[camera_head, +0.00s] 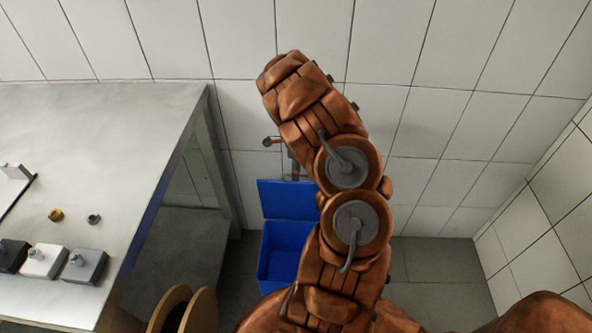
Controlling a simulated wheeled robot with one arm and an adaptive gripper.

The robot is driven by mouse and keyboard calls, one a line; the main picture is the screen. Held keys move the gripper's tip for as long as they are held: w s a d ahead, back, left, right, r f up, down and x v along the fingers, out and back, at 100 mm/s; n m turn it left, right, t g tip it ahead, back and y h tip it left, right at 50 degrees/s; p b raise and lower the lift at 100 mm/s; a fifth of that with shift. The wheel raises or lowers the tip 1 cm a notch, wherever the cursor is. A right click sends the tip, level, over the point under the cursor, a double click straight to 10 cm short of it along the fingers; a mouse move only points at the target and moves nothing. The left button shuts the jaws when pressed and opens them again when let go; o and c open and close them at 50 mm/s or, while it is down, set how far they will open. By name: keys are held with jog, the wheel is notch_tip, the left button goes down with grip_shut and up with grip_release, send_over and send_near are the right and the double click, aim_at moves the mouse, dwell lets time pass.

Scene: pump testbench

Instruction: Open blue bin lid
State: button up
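The blue bin (278,262) stands on the floor near the back wall, to the right of the metal table. Its blue lid (287,199) is raised and tilted back toward the wall, so the bin's inside shows. My copper-coloured arm reaches over the bin and hides its right side and part of the lid. My gripper (292,168) shows only as a small grey part beside the arm, just above the lid's top edge. Its fingers are mostly hidden. I cannot tell whether it is open or shut, or whether it touches the lid.
A metal table (120,130) on the left holds small fittings and several block-shaped parts. A wooden spool (183,310) stands at the bottom, left of my arm. Tiled walls (440,130) close off the back and right. The floor (440,262) to the right is clear.

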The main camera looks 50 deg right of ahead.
grip_shut()
dwell(0.7)
